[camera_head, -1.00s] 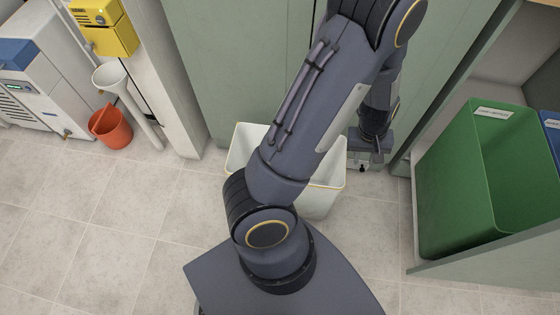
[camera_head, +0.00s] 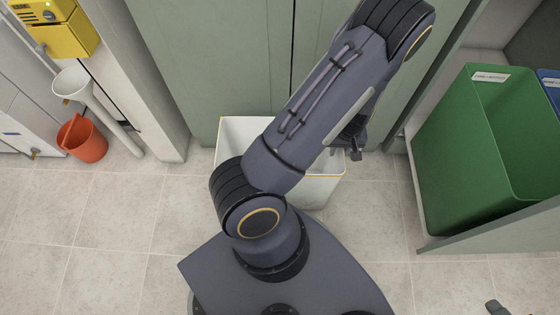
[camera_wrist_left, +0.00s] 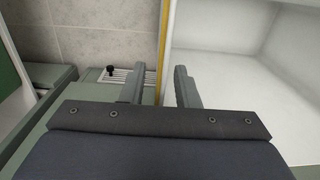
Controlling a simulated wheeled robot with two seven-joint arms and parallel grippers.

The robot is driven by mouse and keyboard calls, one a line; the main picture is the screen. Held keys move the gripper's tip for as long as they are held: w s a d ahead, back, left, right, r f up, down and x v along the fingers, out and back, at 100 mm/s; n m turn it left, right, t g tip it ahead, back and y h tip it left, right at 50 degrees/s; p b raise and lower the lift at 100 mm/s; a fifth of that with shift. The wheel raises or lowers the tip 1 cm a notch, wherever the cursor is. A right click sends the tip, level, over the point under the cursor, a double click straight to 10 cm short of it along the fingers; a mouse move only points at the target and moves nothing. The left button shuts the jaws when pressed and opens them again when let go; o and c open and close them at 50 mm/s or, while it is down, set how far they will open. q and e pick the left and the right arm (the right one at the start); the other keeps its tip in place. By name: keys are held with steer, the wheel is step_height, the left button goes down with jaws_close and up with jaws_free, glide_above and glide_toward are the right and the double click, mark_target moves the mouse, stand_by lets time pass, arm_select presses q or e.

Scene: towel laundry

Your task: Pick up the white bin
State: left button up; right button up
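The white bin (camera_head: 322,190) stands on the floor before the green cabinet, its middle hidden behind my left arm. Its pale yellow rim edge shows at both sides. My left gripper (camera_head: 350,148) is at the bin's right rim. In the left wrist view, the fingers of my left gripper (camera_wrist_left: 159,80) are apart, one on each side of the wall of the white bin (camera_wrist_left: 235,80), with gaps visible between them and the wall. A small dark piece at the lower right edge of the head view may be my right gripper (camera_head: 497,307); its state cannot be made out.
A green bin (camera_head: 465,160) stands in a shelf at right, with a blue bin (camera_head: 550,88) beside it. An orange bucket (camera_head: 85,140) is on the floor at left. A green cabinet (camera_head: 215,60) stands behind the white bin. Tiled floor (camera_head: 110,220) at left is clear.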

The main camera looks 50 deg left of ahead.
arm_select(q)
jaws_close()
stand_by(1.4)
